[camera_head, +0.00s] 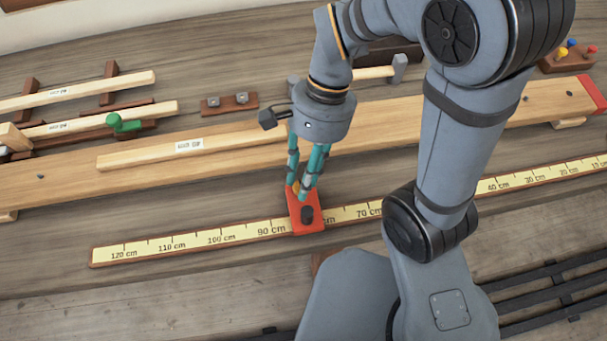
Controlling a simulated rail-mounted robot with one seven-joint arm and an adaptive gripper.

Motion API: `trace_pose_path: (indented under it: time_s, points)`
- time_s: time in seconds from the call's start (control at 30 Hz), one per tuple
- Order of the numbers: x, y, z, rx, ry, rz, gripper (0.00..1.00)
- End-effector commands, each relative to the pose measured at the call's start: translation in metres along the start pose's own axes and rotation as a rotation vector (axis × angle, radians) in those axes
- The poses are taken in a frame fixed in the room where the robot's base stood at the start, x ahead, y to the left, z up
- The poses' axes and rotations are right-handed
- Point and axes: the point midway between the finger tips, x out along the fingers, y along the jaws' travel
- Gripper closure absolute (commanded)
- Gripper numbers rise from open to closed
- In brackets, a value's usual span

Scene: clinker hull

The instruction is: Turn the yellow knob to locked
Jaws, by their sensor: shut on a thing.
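The yellow knob (296,187) shows as a small yellow patch at the upper end of a red slider block (306,216). The block sits across a yellow measuring rail (240,231), between the 90 cm and 70 cm marks. My gripper (300,188) points down from above with its teal fingers shut on the knob. The fingers hide most of the knob, so I cannot tell which way it is turned. A dark oval shows on the lower part of the block.
A long wooden plank (60,188) lies behind the rail. A green-handled clamp (124,123), a hammer (385,70) and a small block with coloured knobs (568,58) lie farther back. Dark slats (545,290) are at lower right. Bare wood lies in front of the rail at left.

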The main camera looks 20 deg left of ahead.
Motion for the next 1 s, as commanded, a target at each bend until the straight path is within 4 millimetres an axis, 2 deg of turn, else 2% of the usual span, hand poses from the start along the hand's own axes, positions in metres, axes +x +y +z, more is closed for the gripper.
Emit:
trace_pose_path:
  time_s: [0.33, 0.37, 0.4, 0.7, 1.0]
  points:
    - [0.0001, 0.0005, 0.0015, 0.004, -0.004, 0.001, 1.00]
    - [0.0001, 0.0005, 0.0015, 0.004, -0.004, 0.001, 0.74]
    - [0.0001, 0.0005, 0.0015, 0.004, -0.004, 0.001, 0.72]
    - [0.0001, 0.0001, 0.0006, 0.002, -0.002, 0.000, 0.55]
    - [-0.0022, -0.0005, 0.0000, 0.001, 0.000, -0.002, 0.55]
